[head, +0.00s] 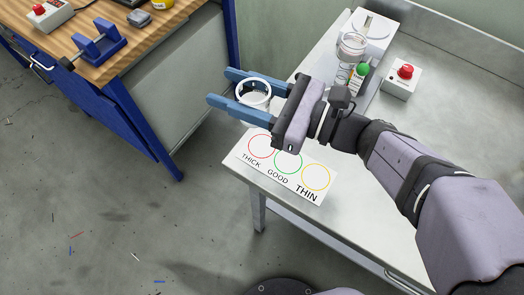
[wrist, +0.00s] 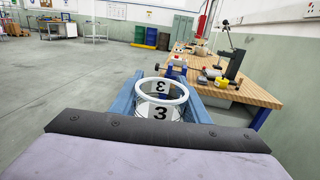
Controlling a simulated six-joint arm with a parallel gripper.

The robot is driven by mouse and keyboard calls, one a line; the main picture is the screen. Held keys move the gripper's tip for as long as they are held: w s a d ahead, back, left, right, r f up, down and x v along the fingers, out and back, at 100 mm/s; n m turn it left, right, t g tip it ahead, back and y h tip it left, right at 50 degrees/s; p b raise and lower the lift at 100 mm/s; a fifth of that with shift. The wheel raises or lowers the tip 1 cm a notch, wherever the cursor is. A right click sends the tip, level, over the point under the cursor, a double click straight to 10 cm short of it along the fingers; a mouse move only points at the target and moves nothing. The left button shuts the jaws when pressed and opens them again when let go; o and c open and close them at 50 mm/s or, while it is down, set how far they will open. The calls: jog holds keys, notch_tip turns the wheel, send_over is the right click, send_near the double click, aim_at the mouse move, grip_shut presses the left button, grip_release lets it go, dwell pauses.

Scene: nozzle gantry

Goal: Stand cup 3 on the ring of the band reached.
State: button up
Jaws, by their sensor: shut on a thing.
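Cup 3 (wrist: 160,106) is a clear cup with a white rim and a white label with a black 3. My gripper (wrist: 172,100) is shut on it, with a blue finger on each side. In the head view the cup (head: 253,92) is upright between the fingers of my gripper (head: 243,95), above the table's left edge. A white card (head: 280,176) lies below and nearer on the metal table. It has a red THICK ring (head: 251,137), a green GOOD ring (head: 280,169) and a yellow THIN ring (head: 316,189). My gripper hides part of the red and green rings.
A wooden bench (head: 140,40) stands across a floor gap at left.

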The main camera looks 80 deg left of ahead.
aim_at(249, 97)
jog(key=shift+w+f+m+t+y, duration=0.15)
jog(key=shift+f+m+t+y, duration=0.15)
jog(key=shift+f+y, duration=0.1)
jog(key=shift+w+a+f+m+t+y, duration=0.25)
jog(key=shift+w+f+m+t+y, duration=0.3)
jog(key=shift+f, duration=0.25)
jog(key=shift+w+a+f, duration=0.2)
jog(key=shift+w+a, duration=0.05)
jog(key=shift+f, duration=5)
jog(key=shift+f, duration=0.1)
jog(key=o, duration=1.2)
